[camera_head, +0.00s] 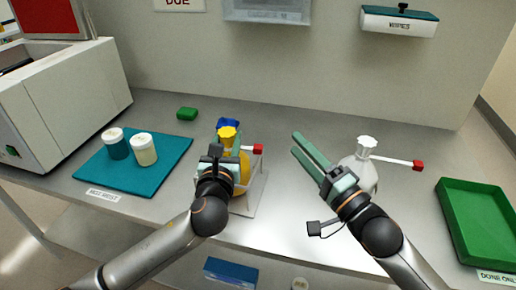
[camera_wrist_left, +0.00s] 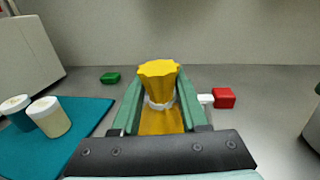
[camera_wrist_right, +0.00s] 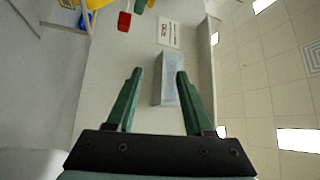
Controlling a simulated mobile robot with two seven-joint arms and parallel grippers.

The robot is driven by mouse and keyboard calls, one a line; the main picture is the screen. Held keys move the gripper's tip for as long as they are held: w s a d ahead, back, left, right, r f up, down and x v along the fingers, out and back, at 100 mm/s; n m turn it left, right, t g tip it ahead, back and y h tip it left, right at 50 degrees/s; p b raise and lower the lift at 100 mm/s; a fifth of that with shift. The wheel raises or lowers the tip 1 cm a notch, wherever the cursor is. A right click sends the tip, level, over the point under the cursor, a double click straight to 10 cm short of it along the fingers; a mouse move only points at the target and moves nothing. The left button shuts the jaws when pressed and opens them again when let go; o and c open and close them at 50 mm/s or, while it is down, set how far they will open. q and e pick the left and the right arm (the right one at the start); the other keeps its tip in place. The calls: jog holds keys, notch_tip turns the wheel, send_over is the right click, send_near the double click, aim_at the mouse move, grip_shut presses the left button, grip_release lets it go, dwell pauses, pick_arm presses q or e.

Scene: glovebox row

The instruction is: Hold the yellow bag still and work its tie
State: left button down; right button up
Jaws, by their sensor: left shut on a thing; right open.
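The yellow bag (camera_head: 244,168) stands upright in a pale rack (camera_head: 258,192) on the bench. Its gathered top shows in the left wrist view (camera_wrist_left: 158,70), with a white tie (camera_wrist_left: 160,104) around the neck and a red tab (camera_wrist_left: 224,98) sticking out to the right. My left gripper (camera_head: 228,152) is shut on the bag's neck, one finger on each side. It hides part of the bag in the head view. My right gripper (camera_head: 297,143) is open and empty, to the right of the red tab and apart from it.
A white bag (camera_head: 362,174) with its own red-tabbed tie stands behind my right gripper. A blue bag top (camera_head: 228,122) shows behind the yellow one. Two jars sit on a teal mat (camera_head: 95,180) at left. A green tray (camera_head: 470,235) lies at right.

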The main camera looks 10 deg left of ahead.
jog(key=m+g+h, duration=0.1)
jog(key=m+g, duration=0.1)
send_near(258, 146)
jog(key=v, duration=0.2)
jog(key=x, duration=1.2)
jog(key=shift+f, duration=0.4)
grip_shut()
dwell(0.5)
